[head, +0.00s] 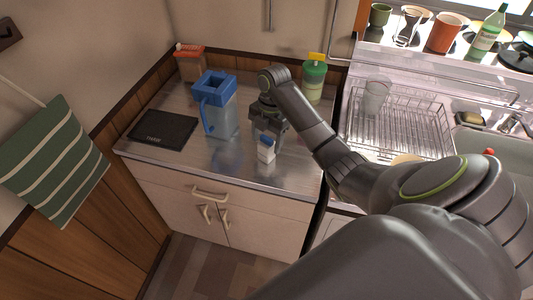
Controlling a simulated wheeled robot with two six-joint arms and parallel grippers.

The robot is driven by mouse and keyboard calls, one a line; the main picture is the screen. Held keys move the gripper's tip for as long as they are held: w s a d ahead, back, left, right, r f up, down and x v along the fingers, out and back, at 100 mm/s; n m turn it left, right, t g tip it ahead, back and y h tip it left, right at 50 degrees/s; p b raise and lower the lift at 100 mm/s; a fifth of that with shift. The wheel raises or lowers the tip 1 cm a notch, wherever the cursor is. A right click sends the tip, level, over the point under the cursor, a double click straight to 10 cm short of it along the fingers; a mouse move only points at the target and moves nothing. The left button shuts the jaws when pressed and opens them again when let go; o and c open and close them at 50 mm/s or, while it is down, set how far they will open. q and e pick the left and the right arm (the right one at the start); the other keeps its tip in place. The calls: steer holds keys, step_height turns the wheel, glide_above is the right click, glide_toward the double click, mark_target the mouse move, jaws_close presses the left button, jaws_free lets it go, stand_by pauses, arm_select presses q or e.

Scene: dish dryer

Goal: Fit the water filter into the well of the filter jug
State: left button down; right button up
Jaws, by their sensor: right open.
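The filter jug (221,117) stands upright on the metal counter, with a blue top and handle and a clear bluish body. The water filter (266,151), small and white with a blue top, stands upright on the counter to the right of the jug and nearer the front edge. My right gripper (267,132) is open and points down right at the filter's top. Its fingers look to be on either side of the blue top, but I cannot tell whether they touch it. The inside of the jug's well is hard to make out. My left gripper is not in view.
A black flat scale (163,130) lies left of the jug. An orange-lidded container (190,63) and a green bottle with a yellow top (314,80) stand at the back. A wire dish rack (398,122) with a glass (375,97) is on the right. The front-left counter is clear.

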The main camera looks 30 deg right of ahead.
steer(key=shift+f, duration=0.35)
steer(key=shift+r, duration=0.1)
steer(key=c, duration=1.2)
